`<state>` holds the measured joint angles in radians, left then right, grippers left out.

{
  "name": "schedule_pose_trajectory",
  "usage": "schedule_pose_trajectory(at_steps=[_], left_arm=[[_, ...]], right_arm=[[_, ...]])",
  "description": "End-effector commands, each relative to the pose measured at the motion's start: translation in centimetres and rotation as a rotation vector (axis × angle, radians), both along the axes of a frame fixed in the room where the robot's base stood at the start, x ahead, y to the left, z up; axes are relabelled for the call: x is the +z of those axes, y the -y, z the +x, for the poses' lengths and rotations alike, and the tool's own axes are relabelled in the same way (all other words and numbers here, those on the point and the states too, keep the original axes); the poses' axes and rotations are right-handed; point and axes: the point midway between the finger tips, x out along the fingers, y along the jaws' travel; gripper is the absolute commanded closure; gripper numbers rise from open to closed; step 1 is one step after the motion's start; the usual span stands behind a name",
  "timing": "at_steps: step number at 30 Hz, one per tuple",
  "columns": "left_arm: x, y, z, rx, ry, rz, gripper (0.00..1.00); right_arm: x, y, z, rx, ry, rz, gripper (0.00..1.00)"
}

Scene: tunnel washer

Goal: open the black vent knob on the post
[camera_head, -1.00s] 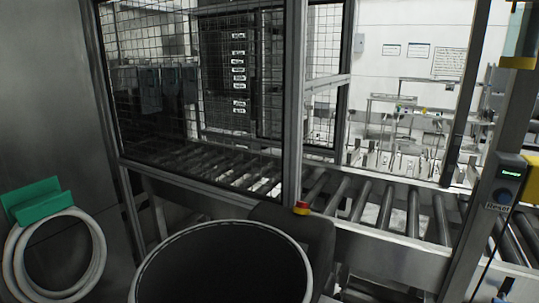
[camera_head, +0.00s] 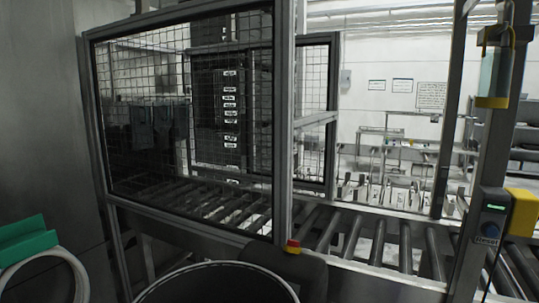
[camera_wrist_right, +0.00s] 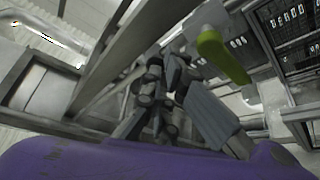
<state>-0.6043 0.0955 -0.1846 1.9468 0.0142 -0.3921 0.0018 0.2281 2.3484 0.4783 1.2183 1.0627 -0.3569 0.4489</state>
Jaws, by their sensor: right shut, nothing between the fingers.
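A grey metal post (camera_head: 508,130) stands at the right of the head view. It carries a control box (camera_head: 493,218) with a green display, a blue button and a "Reset" label. I cannot make out a black vent knob on it or on any other post. My right gripper (camera_wrist_right: 168,78) shows in the right wrist view, shut and empty, with metal frame bars behind it. No contact with anything is clear. My left gripper is not in view.
A mesh guard panel (camera_head: 185,110) and roller conveyor (camera_head: 390,245) span the middle. A dark round bin (camera_head: 215,268) stands in front, near a red button (camera_head: 292,245). A yellow-green object (camera_wrist_right: 220,55) is close to my right gripper.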

Motion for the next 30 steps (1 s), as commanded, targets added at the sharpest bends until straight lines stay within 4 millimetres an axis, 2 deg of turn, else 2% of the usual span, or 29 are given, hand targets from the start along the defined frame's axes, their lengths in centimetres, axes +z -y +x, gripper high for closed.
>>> schedule_pose_trajectory(at_steps=[3,11,30], left_arm=[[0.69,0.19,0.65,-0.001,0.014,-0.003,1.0],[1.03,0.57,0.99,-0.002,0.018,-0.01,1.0],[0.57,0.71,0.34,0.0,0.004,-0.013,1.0]], right_arm=[[0.48,0.33,-0.47,-0.001,0.003,0.0,1.0],[0.79,0.77,-0.63,-0.001,0.003,0.0,1.0],[0.3,1.13,-0.61,0.0,0.0,0.001,1.0]])
